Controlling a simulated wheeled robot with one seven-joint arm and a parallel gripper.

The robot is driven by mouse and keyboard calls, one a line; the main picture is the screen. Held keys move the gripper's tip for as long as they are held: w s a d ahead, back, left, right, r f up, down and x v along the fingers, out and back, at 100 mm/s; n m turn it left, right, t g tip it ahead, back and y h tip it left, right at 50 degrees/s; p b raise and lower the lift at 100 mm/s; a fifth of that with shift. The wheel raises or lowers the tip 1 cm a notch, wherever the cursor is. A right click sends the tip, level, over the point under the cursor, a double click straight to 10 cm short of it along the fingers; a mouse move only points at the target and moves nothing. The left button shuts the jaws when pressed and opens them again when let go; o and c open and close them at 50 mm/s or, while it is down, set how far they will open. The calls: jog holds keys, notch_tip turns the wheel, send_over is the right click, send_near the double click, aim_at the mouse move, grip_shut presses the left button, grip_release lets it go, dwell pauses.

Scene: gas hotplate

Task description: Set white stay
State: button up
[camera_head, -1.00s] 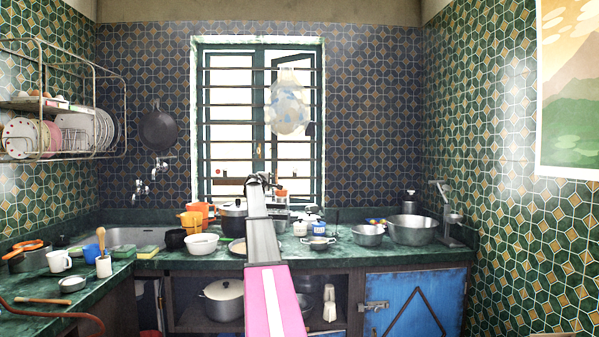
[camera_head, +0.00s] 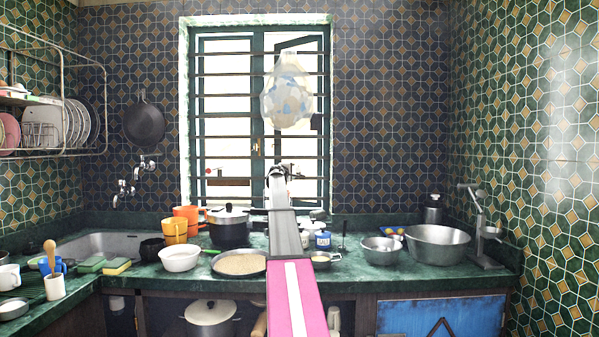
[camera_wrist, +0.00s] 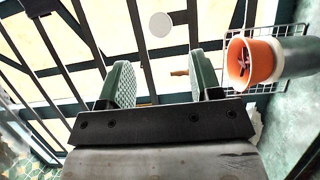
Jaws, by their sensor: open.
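The barred window (camera_head: 185,110) fills the middle of the back wall in the head view, with a whitish surround and dark green frame and bars. I cannot make out which part of it is the white stay. My gripper (camera_head: 277,172) is raised in front of the window's lower middle. In the wrist view my gripper (camera_wrist: 162,82) is open and empty, its two ridged green pads wide apart and facing the bars. A small brown handle-like piece (camera_wrist: 180,72) shows beyond the gap between the pads. My arm hides part of the lower window.
A clear bag (camera_head: 288,95) hangs before the window above my gripper. A wire rack (camera_wrist: 288,40) with an orange cup (camera_wrist: 252,62) is at right in the wrist view. Below are a black pot (camera_head: 229,228), a pan of grain (camera_head: 239,264) and a large metal bowl (camera_head: 438,244).

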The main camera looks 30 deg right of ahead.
aim_at(298, 170)
jog(key=x, duration=1)
